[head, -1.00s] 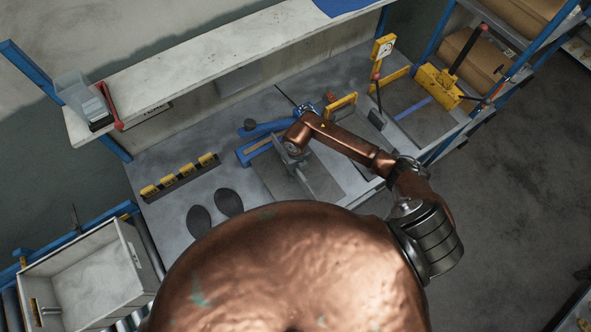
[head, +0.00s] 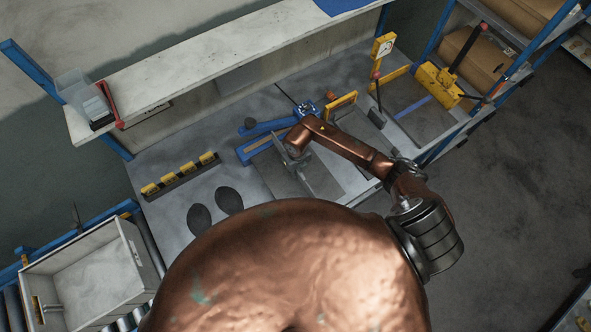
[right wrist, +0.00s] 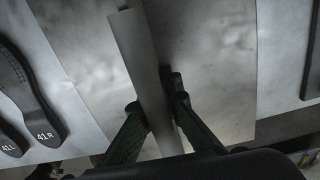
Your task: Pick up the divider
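The divider (right wrist: 138,52) is a thin, flat grey plate, seen nearly edge-on in the right wrist view. It runs lengthwise between the two dark fingers of my right gripper (right wrist: 156,102). The fingertips lie against both its sides, so the gripper looks shut on it. In the head view my right gripper (head: 292,162) points down over a grey metal board (head: 330,187), and the arm covers much of the divider. I cannot tell whether the divider touches the board. My left gripper is not in view.
Two dark soles (head: 229,200) lie left of the board and also show in the wrist view (right wrist: 22,80). A row of yellow-and-black blocks (head: 180,177) stands farther left. Blue-framed tooling (head: 265,127) is behind the board. A grey bin (head: 92,277) stands lower left.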

